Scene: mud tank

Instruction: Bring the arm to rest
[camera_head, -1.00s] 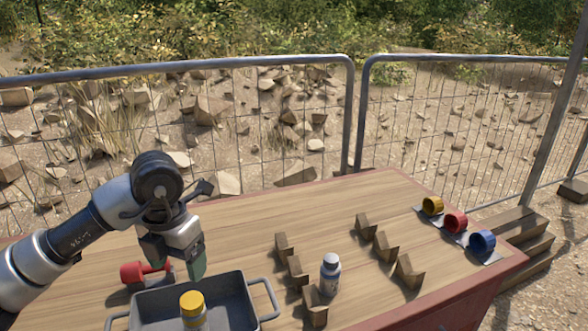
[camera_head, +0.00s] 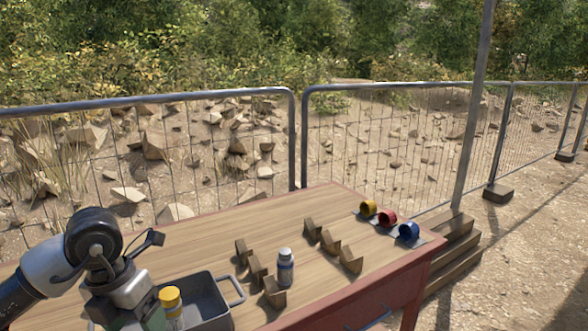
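My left arm comes in from the left, and its gripper (camera_head: 138,316) hangs low at the bottom edge of the head view. Green finger parts show, but the tips are cut off or hidden, so I cannot tell whether it is open or shut. It is in front of the left end of the grey tray (camera_head: 228,307) and hides part of it. A bottle with a yellow cap (camera_head: 170,297) stands at the tray, just right of the gripper. My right gripper is not in view.
The wooden table (camera_head: 310,272) holds a white bottle with a dark label (camera_head: 285,270), several angled wooden blocks (camera_head: 352,259), and yellow (camera_head: 368,207), red (camera_head: 387,217) and blue (camera_head: 408,231) cups at its far right. Wooden steps (camera_head: 455,240) and a metal fence (camera_head: 290,130) stand beyond.

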